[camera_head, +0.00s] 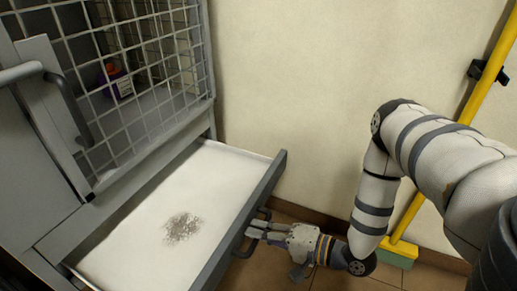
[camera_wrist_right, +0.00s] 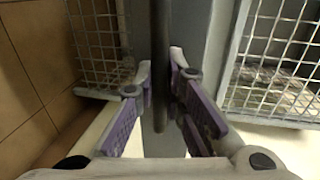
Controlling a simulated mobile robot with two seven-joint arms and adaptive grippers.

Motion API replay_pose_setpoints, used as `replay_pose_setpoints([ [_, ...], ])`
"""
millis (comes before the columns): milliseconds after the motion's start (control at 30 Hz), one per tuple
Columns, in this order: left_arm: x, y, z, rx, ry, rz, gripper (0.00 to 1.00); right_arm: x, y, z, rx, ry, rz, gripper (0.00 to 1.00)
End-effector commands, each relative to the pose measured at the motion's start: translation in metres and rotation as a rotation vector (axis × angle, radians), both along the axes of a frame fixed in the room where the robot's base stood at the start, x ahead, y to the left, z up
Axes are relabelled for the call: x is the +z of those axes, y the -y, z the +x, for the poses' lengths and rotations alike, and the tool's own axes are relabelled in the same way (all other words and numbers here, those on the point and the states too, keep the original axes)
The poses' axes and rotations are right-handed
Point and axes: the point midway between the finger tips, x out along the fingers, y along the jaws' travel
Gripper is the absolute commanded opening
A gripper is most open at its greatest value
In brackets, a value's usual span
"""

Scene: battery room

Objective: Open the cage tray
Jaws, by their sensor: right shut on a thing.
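The cage tray (camera_head: 150,190) is a shallow white drawer with a grey front, pulled well out below the wire cage (camera_head: 140,60). A dark speckled patch (camera_head: 182,228) marks its floor. Its dark bar handle (camera_head: 240,252) is on the front face. My right gripper (camera_head: 252,232) is at this handle, shut on it. In the right wrist view the handle (camera_wrist_right: 160,70) runs between the two purple-padded fingers (camera_wrist_right: 160,92). The fingers partly hide the handle in the head view. My left gripper is not in view.
The cage holds a small purple and red container (camera_head: 117,85). A grey handle (camera_head: 65,100) sticks out at the cage's left.

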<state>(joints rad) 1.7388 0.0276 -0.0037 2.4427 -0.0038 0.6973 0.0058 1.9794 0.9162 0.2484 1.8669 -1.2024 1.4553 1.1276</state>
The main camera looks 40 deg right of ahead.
Motion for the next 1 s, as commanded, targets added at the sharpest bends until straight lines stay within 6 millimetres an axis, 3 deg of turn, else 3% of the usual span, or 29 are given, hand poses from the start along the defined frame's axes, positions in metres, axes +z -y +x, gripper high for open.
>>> replay_pose_setpoints([
  [33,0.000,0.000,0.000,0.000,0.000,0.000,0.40,0.000,0.000,0.000,-0.001,0.001,0.000,0.15],
  [100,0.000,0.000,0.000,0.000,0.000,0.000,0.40,0.000,0.000,0.000,-0.001,0.001,0.000,0.31],
  [467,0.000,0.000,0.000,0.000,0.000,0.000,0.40,0.001,0.002,-0.005,-0.001,-0.002,-0.001,0.32],
  [800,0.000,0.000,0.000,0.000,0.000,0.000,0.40,0.018,0.030,-0.082,-0.003,-0.003,-0.001,0.32],
  [1000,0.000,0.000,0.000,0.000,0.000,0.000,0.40,0.024,0.040,-0.108,-0.002,-0.001,-0.001,0.32],
])
